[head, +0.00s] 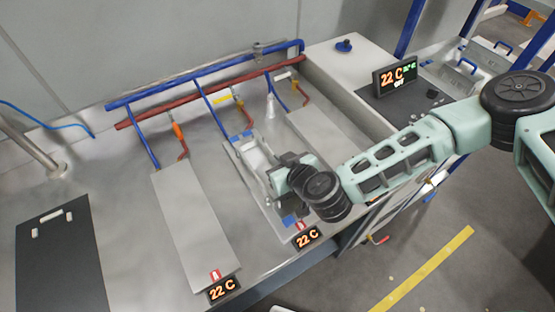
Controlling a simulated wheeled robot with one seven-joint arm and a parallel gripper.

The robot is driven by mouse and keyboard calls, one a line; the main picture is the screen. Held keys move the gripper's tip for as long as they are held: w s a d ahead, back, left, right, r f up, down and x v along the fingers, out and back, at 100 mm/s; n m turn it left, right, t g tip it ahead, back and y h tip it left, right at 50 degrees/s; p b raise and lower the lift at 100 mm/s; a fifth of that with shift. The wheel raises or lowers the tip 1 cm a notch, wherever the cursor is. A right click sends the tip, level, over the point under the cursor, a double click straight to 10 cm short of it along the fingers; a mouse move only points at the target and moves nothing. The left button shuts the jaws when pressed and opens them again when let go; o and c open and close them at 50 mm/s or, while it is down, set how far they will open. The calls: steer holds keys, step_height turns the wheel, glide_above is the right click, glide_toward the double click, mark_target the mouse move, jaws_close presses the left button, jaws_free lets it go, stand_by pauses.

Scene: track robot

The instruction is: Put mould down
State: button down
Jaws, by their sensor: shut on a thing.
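The mould (258,158) is a long grey metal form with blue parts at its two ends. It lies along the middle plate (283,229), and I cannot tell whether it touches the plate or is held just above it. My gripper (274,182) reaches in from the right and is shut on the mould near its middle. My wrist hides the mould's right side and the fingertips are hard to see.
Bare grey plates lie to the left (192,225) and right (325,135). Blue (200,85) and red pipes (200,96) with valves run behind. Displays reading 22 C (223,289) stand at the front edge. A dark board (62,255) lies far left.

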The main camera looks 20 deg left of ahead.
steer(key=c, duration=1.6)
jaws_free()
steer(key=shift+r, duration=0.1)
steer(key=b+v, duration=0.2)
steer(key=v, duration=1)
steer(key=shift+s+a, duration=0.1)
